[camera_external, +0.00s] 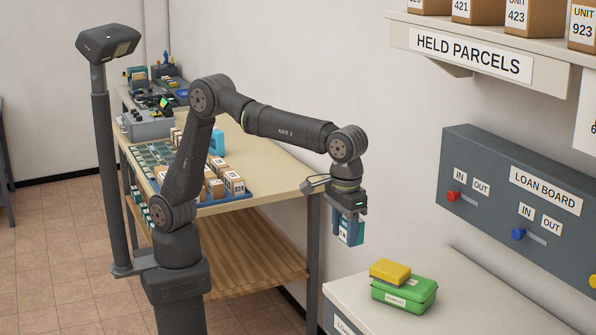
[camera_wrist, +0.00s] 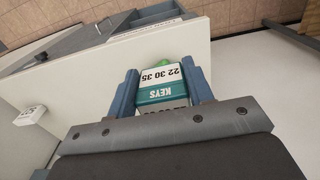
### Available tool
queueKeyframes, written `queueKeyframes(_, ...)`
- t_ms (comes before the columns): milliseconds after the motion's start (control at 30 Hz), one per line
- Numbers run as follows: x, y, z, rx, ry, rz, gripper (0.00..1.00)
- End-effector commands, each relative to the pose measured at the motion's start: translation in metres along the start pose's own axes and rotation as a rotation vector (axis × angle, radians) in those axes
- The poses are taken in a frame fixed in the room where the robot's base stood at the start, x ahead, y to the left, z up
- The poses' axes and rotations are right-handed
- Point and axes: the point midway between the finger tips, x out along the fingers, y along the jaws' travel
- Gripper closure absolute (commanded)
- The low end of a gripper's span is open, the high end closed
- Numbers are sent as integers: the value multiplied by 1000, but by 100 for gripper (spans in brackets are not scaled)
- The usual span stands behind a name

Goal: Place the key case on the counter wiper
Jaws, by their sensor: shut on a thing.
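The key case (camera_external: 354,231) is a small white and teal box held between the blue fingers of my gripper (camera_external: 348,240). In the wrist view, the key case (camera_wrist: 162,95) shows its KEYS label and numbers between both fingers. It hangs in the air, above and to the left of the counter items in the outside view. A yellow block that looks like the counter wiper (camera_external: 390,270) lies on top of a green case (camera_external: 408,295) on the white counter. In the wrist view, a bit of green (camera_wrist: 165,63) shows past the key case; the wiper is hidden there.
The white counter (camera_external: 470,290) has bare room right of the green case. A grey loan board (camera_external: 515,210) with knobs is on the wall behind, below a shelf of parcels. A wooden table (camera_external: 270,165) with a blue tray of small boxes stands at left.

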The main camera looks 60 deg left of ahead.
Motion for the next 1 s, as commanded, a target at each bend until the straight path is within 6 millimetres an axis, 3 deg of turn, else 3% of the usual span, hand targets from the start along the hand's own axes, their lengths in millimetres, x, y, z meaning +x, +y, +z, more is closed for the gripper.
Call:
queueKeyframes(200,30,-4,-50,-3,-1,-1,78)
queueKeyframes(400,44,-5,-75,0,0,1,78)
queueKeyframes(567,53,-5,-77,1,-1,-1,78)
queueKeyframes(800,85,-5,-77,0,2,0,78)
queueKeyframes(1000,86,-5,-77,0,3,1,78)
